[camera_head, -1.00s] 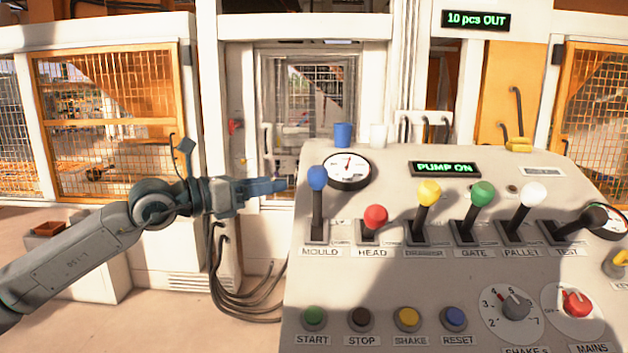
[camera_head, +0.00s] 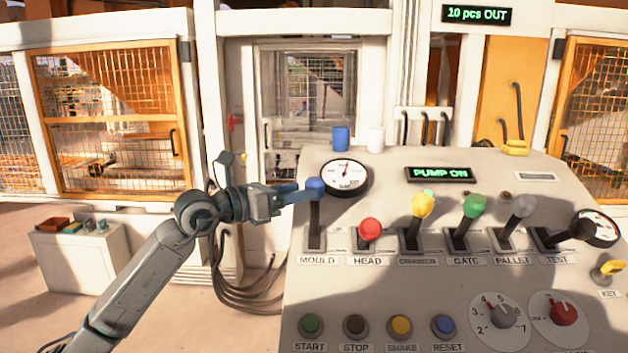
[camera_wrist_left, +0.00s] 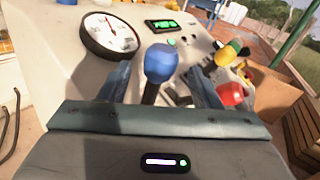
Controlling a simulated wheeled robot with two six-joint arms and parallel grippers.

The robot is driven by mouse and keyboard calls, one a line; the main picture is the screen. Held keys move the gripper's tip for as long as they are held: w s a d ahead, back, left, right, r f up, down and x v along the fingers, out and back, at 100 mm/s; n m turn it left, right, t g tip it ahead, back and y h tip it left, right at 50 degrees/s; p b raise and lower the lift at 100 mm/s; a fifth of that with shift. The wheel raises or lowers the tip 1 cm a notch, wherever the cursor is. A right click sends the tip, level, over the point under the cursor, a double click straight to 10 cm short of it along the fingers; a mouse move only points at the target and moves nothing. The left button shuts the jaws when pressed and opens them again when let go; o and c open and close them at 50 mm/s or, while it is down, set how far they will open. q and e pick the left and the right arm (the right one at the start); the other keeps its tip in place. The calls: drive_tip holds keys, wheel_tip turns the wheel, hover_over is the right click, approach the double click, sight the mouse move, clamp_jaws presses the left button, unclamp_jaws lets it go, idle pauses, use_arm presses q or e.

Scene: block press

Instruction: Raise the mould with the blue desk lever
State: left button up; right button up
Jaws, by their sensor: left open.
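The blue-knobbed MOULD lever (camera_head: 315,188) stands upright at the left end of the lever row on the sloping desk (camera_head: 400,290). My left gripper (camera_head: 305,193) comes in from the left, with its fingertips at the blue knob. In the left wrist view the blue knob (camera_wrist_left: 161,62) is between the two open fingers, with a gap showing on either side. I cannot tell whether either finger touches it. The mould itself cannot be made out. My right gripper is not in view.
The red HEAD lever (camera_head: 370,229) stands just right, lower than the yellow lever (camera_head: 422,206) beyond it. A round gauge (camera_head: 344,175) is close behind the blue knob. A blue cup (camera_head: 340,138) and a white cup (camera_head: 376,138) stand at the desk's back edge.

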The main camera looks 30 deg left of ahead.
use_arm(q)
drive_tip(key=p+x, duration=0.1)
drive_tip(key=x, duration=0.1)
drive_tip(key=shift+w+d+r, duration=0.15)
drive_tip(key=shift+w+d, duration=0.1)
drive_tip(key=shift+w, duration=0.1)
drive_tip(key=shift+p+x, duration=0.6)
drive_tip(key=shift+x, duration=0.35)
clamp_jaws()
drive_tip(key=s+m+b, duration=0.1)
drive_tip(key=b, duration=0.2)
drive_tip(key=s+d+f+m+t+h+b, duration=0.1)
drive_tip(key=s+b, duration=0.1)
drive_tip(key=b, duration=0.2)
drive_tip(key=s+d+m+h+b, duration=0.1)
drive_tip(key=m+b, duration=0.1)
drive_tip(key=b, duration=0.1)
drive_tip(key=shift+s+d+f+t, duration=0.15)
drive_tip(key=shift+s+f+t, duration=0.15)
drive_tip(key=shift+s+t, duration=0.1)
unclamp_jaws()
